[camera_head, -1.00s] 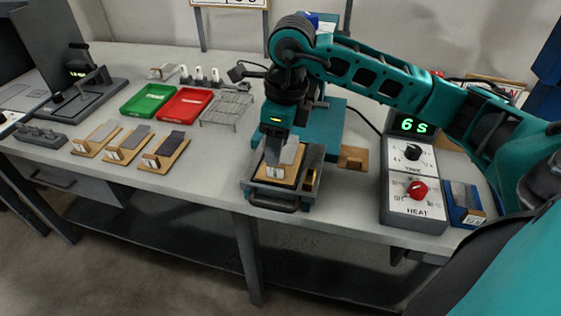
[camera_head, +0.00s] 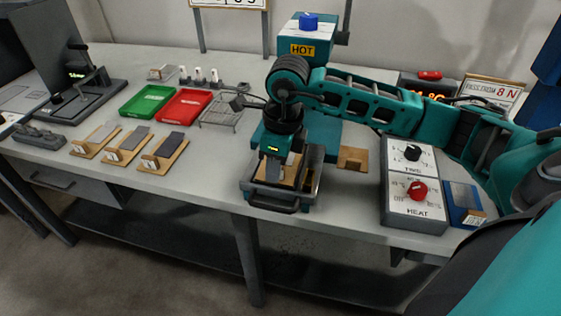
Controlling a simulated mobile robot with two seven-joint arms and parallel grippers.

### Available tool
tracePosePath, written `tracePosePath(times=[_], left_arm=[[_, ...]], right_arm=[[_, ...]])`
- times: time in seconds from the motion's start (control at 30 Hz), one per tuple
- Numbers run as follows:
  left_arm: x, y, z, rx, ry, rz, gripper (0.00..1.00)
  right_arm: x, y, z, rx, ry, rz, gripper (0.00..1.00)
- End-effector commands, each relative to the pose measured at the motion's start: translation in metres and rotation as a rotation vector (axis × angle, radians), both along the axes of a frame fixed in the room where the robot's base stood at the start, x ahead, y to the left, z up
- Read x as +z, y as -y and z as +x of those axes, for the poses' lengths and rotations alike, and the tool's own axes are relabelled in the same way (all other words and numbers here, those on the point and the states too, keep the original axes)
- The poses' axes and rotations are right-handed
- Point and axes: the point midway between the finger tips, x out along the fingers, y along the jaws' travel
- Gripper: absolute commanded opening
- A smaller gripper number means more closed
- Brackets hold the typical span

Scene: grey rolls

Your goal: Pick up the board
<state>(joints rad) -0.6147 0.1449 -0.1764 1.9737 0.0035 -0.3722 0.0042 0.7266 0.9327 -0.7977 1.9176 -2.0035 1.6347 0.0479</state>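A wooden board (camera_head: 290,176) with a grey piece lies on the teal and grey press (camera_head: 275,200) near the table's front edge, mostly hidden. My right gripper (camera_head: 270,178) points down over this board, low and close to it. The fingers are dark and blurred against the press, so I cannot tell whether they touch the board or are open. Several similar wooden boards with grey strips stand in a row at the left, among them one nearest the press (camera_head: 153,163). My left gripper is not in view.
A green tray (camera_head: 140,106), a red tray (camera_head: 177,112) and a wire rack (camera_head: 217,118) stand behind the row. A control box with TIME and HEAT knobs (camera_head: 411,202) and a blue block (camera_head: 463,217) stand at the right. A small wooden piece (camera_head: 353,168) lies between.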

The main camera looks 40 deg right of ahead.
Motion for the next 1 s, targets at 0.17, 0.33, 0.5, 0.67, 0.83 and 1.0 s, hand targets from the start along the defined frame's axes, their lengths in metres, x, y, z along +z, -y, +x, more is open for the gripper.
tracePosePath(times=[0.17, 0.33, 0.5, 0.67, 0.83, 1.0], left_arm=[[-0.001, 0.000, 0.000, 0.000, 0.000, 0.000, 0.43], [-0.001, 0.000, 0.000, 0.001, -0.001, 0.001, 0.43], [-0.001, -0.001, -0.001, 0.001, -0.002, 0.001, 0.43], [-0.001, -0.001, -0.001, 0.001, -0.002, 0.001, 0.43], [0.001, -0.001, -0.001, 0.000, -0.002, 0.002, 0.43], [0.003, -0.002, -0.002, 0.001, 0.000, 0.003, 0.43]], right_arm=[[0.000, 0.000, 0.000, 0.000, 0.000, 0.000, 0.05], [0.000, 0.000, 0.000, 0.000, 0.000, 0.000, 0.00], [0.000, 0.000, 0.000, 0.000, 0.001, -0.001, 0.00], [0.004, 0.000, 0.000, 0.000, 0.001, 0.000, 0.00], [0.021, 0.000, 0.001, 0.000, 0.006, 0.000, 0.00], [0.058, 0.000, 0.001, -0.001, 0.008, 0.000, 0.00]])
